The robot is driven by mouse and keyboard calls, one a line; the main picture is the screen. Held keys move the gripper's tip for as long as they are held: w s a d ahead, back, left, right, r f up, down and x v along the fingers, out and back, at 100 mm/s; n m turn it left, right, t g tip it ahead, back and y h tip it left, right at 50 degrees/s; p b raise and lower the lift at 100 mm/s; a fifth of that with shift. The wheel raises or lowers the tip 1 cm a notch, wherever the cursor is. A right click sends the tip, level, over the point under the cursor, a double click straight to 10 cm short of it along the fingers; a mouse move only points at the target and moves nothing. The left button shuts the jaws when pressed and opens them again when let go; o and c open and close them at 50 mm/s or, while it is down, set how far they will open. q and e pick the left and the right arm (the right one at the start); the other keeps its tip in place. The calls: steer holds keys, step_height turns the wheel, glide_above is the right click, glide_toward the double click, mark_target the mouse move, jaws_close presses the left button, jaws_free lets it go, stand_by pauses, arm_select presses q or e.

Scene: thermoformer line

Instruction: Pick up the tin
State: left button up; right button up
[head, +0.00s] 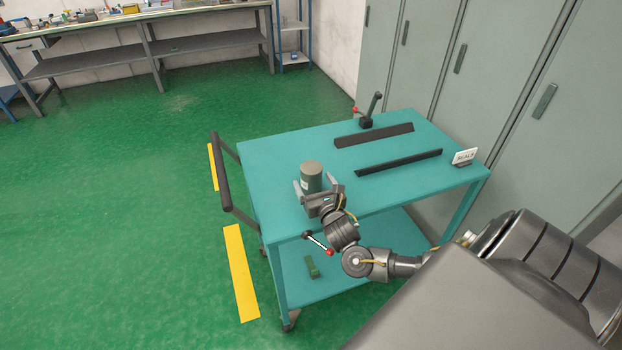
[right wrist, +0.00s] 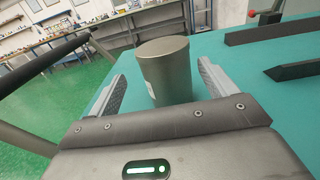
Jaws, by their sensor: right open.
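The tin (head: 311,174) is a grey-brown cylinder with a pale label, standing upright on the teal cart's top near its left end. It also shows in the right wrist view (right wrist: 165,68), between the two fingers. My right gripper (head: 315,186) is open, with one finger on each side of the tin. In the right wrist view a gap shows between each finger and the tin. The tin's foot is partly hidden behind the gripper body. My left gripper is not in view.
The teal cart (head: 270,154) has a dark push handle (head: 220,172) at its left. Two black bars (head: 374,135) (head: 399,162), a lever with a red knob (head: 368,112) and a small sign (head: 464,156) stand on its top. Grey lockers (head: 425,60) stand behind it.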

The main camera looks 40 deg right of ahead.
mark_target(309, 169)
steer(key=shift+w+d, duration=0.2)
steer(key=shift+w, duration=0.3)
steer(key=shift+d, duration=0.1)
steer(key=shift+w+d+r, duration=0.1)
steer(key=shift+w+d, duration=0.05)
steer(key=shift+w, duration=0.05)
steer(key=x, duration=0.3)
steer(key=shift+w+d+p, duration=0.25)
steer(key=shift+w+p, duration=0.05)
steer(key=shift+p, duration=0.05)
steer(key=shift+w+d, duration=0.2)
steer(key=shift+w, duration=0.3)
steer(key=shift+c, duration=0.6)
steer(key=c, duration=1.1)
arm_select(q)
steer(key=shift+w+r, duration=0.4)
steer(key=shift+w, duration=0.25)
arm_select(e)
steer(key=shift+r, duration=0.1)
